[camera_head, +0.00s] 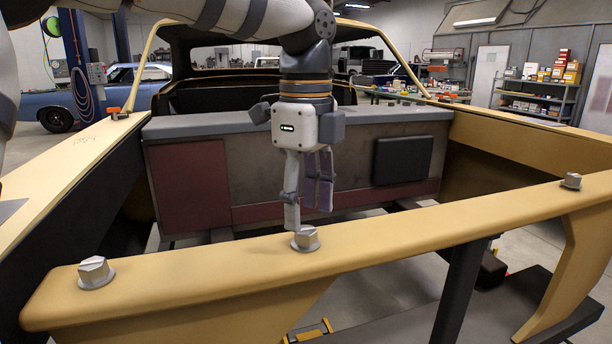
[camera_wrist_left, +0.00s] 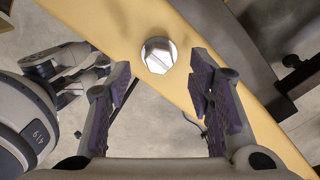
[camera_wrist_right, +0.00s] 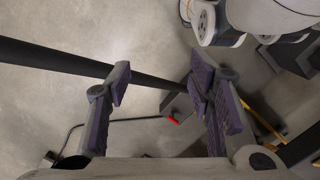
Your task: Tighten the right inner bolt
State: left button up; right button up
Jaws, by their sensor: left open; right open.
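Three grey hex bolts stand on the yellow front beam (camera_head: 420,216) in the head view: a left one (camera_head: 95,272), a middle one (camera_head: 305,238) and a right one (camera_head: 571,181). I cannot tell for sure which is the right inner bolt. My left gripper (camera_head: 306,210) points down, open, close above and behind the middle bolt. In the left wrist view, a bolt (camera_wrist_left: 158,55) shows just beyond the open, empty fingers of this gripper (camera_wrist_left: 159,78). My right gripper (camera_wrist_right: 160,75) is open and empty over the floor in the right wrist view, with no bolt there.
The yellow body shell surrounds an open bay, with a grey panel (camera_head: 280,178) across the back. A dark post (camera_head: 461,290) stands below the beam. A dark bar (camera_wrist_right: 50,57) crosses the right wrist view. A blue car (camera_head: 60,108) and shelves (camera_head: 537,97) stand farther off.

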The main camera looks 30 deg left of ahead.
aim_at(306, 230)
pick_arm(q)
notch_tip(306, 230, up, 10)
jog(key=shift+f, duration=0.15)
dwell(0.3)
